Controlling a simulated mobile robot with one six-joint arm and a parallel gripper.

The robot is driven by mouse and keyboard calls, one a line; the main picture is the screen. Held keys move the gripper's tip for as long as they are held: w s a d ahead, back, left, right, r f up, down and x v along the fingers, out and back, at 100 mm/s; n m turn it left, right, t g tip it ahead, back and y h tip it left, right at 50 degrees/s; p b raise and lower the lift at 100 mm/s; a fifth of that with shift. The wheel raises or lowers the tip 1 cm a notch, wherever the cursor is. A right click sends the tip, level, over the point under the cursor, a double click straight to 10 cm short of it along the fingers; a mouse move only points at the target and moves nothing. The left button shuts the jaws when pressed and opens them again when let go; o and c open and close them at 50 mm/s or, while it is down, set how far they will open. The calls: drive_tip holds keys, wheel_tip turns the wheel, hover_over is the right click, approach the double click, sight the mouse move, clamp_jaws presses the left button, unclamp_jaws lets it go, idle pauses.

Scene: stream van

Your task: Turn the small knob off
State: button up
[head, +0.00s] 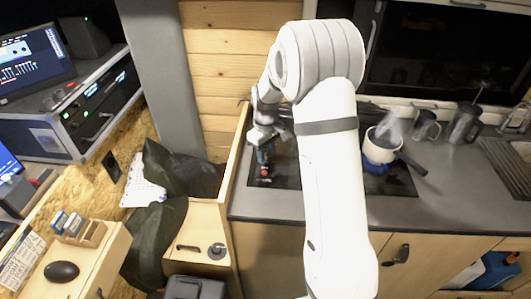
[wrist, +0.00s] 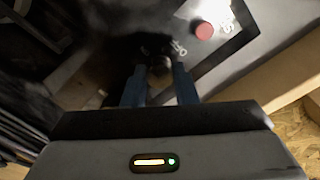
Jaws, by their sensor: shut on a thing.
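My gripper (head: 264,158) points down over the left end of the black hob (head: 289,172) in the head view. In the wrist view its two blue fingers (wrist: 158,86) are shut on a small dark knob (wrist: 158,67), mostly in shadow between the tips. A pale marking lies just right of this knob. A red round knob (wrist: 204,30) stands apart, to the upper right in the wrist view. The held knob's turn position cannot be read.
A steaming white pot (head: 381,146) with a dark handle stands on the hob's right side, over blue. Glass jugs (head: 425,126) and a press (head: 465,124) stand further right, before the sink (head: 507,160). A raised wooden panel edge (head: 236,157) borders the counter close left of my gripper.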

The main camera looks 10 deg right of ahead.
drive_tip(key=shift+m, duration=0.3)
drive_tip(key=m+b, duration=0.2)
drive_tip(key=m, duration=0.1)
drive_tip(key=shift+m, duration=0.4)
drive_tip(key=m+b, duration=0.1)
drive_tip(key=m, duration=0.3)
drive_tip(key=shift+d, duration=0.1)
drive_tip(key=m+b, duration=0.1)
drive_tip(key=m, duration=0.4)
drive_tip(key=shift+m+b, duration=0.45)
drive_tip(key=shift+m, duration=1.75)
drive_tip(key=o, duration=1)
drive_tip(key=shift+r, duration=0.1)
